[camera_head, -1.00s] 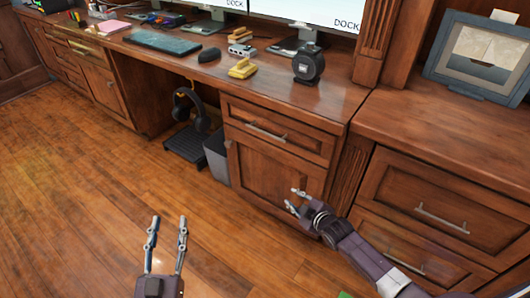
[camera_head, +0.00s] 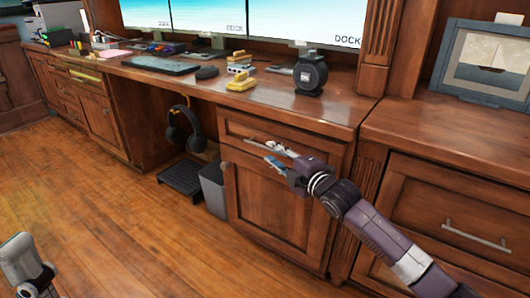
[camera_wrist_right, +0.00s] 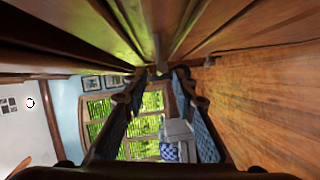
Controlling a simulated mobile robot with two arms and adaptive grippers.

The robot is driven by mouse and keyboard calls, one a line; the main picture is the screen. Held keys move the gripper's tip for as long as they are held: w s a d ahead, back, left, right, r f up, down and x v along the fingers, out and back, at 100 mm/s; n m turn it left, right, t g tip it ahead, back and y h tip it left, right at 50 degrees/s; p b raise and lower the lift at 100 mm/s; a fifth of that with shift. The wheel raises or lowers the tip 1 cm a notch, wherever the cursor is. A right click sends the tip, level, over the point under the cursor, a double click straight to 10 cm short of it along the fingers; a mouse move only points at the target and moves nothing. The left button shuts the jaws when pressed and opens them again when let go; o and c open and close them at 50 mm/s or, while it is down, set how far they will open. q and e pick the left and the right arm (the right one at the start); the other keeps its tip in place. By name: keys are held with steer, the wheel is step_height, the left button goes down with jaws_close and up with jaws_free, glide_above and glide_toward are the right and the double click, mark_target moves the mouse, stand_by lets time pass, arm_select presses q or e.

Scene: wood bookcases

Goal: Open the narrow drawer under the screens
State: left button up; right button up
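The narrow wooden drawer (camera_head: 315,150) sits below the desktop, under the right part of the screens (camera_head: 275,20), and looks closed. My right gripper (camera_head: 260,151) is at the drawer front, over the place of its bar handle, which it mostly hides in the head view. Its two fingers are apart, one above the other. In the right wrist view the open fingers (camera_wrist_right: 162,105) point along the cabinet front, with a small part of what looks like the handle (camera_wrist_right: 157,48) near the tips. Contact with the handle is not clear.
A cabinet door (camera_head: 275,205) is below the drawer. A wider drawer unit (camera_head: 455,190) stands at the right. Headphones (camera_head: 185,128) and a grey bin (camera_head: 213,188) are in the knee space. The wood floor (camera_head: 130,225) in front is clear.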

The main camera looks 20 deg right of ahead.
mark_target(265, 148)
steer(key=shift+b+x, duration=0.75)
steer(key=shift+x, duration=1.7)
steer(key=shift+f, duration=0.1)
jaws_close()
